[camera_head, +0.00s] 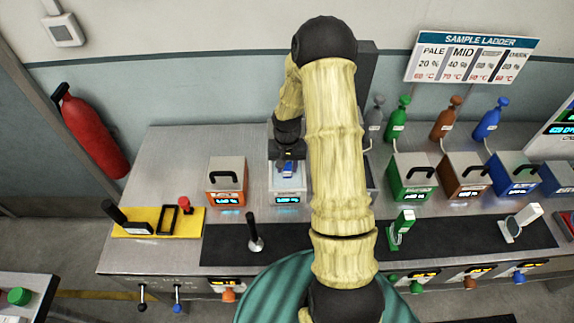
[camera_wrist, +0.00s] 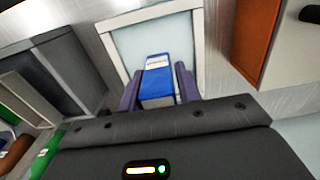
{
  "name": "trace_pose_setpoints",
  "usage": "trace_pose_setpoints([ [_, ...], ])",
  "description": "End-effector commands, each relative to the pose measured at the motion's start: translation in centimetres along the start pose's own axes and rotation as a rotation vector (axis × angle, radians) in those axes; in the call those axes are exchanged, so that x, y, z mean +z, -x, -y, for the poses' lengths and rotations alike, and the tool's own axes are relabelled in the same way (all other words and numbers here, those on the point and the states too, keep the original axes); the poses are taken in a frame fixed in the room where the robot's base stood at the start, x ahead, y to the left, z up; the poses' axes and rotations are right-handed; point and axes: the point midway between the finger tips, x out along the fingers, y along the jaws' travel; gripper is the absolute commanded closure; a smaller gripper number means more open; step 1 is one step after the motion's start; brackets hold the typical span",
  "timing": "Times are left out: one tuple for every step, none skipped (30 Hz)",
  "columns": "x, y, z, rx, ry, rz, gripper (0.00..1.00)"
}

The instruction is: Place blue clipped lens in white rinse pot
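The blue clipped lens (camera_wrist: 158,78) is a blue block with a pale label. It sits between the two purple fingers of my gripper (camera_wrist: 157,88), which look closed on its sides. In the head view, the lens (camera_head: 287,170) shows small at the white rinse pot (camera_head: 289,191), a white box with a blue display and no lid on it. In the wrist view, the pot's white rim (camera_wrist: 148,15) frames a pale blue inside, with the lens in front of or over it. I cannot tell how deep the lens is. My arm hides the pot's right side.
A lidded orange pot (camera_head: 227,181) stands just left. Lidded green (camera_head: 412,177), brown (camera_head: 466,177) and blue (camera_head: 515,175) pots stand right. Upright handled clips (camera_head: 402,229) stand on the black strip (camera_head: 450,240). A yellow mat (camera_head: 190,220) holds small tools at left.

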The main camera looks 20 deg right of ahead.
Motion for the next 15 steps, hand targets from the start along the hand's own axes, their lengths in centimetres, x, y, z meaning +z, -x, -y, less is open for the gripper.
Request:
trace_pose_setpoints([
  [-0.01,0.04,0.0,0.0,0.0,0.0,0.55],
  [-0.01,0.04,0.0,0.0,0.0,0.0,0.51],
  [-0.01,0.04,0.0,0.0,0.0,0.0,0.51],
  [-0.01,0.04,0.0,0.0,0.0,0.0,0.51],
  [0.0,0.04,0.0,0.0,0.0,0.0,0.51],
  [-0.01,0.05,0.0,0.0,0.0,0.0,0.51],
  [-0.01,0.05,0.0,0.0,0.0,0.0,0.51],
  [-0.01,0.05,0.0,0.0,0.0,0.0,0.51],
  [-0.01,0.06,0.0,0.0,0.0,0.0,0.51],
  [-0.01,0.09,0.0,0.0,0.0,0.0,0.51],
  [-0.01,0.16,0.0,0.0,0.0,0.0,0.51],
  [-0.01,0.3,0.0,0.0,0.0,0.0,0.51],
  [-0.02,0.46,0.0,0.0,-0.001,0.0,0.51],
  [-0.02,0.66,0.0,-0.001,-0.001,-0.001,0.51],
  [-0.07,0.72,0.0,-0.001,-0.001,-0.002,0.51],
])
